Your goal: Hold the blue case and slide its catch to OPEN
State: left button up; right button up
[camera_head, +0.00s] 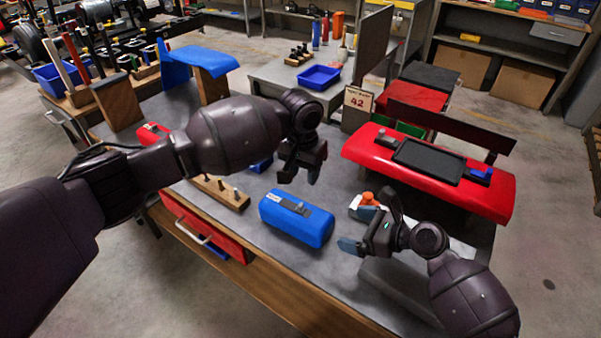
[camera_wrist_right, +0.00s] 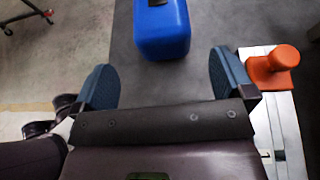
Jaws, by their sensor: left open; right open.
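The blue case (camera_head: 296,220) lies on the grey workbench, with a dark strip and a small grey catch (camera_head: 300,209) on its top. The catch's exact position is too small to read. In the right wrist view the case (camera_wrist_right: 162,32) shows ahead of and between the fingertips, with a gap. My left gripper (camera_head: 298,178) is open and empty above and behind the case, its fingers pointing down. My right gripper (camera_head: 364,228) is open and empty to the right of the case; it also shows in the right wrist view (camera_wrist_right: 160,78).
An orange-handled object (camera_head: 368,199) stands near my right gripper; its orange top (camera_wrist_right: 274,66) is close to the right finger. A wooden block with pegs (camera_head: 220,191) lies left of the case. A red panel with a black tray (camera_head: 430,160) is at the right.

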aim_at(326, 223)
pick_arm(q)
jog(key=shift+s+a+n+g+y, duration=0.3)
jog(key=shift+s, duration=0.1)
pick_arm(e)
jog(key=x, duration=1)
jog(key=shift+w+a+f, duration=0.1)
jog(key=shift+w+a, duration=0.1)
jog(key=shift+a, duration=0.15)
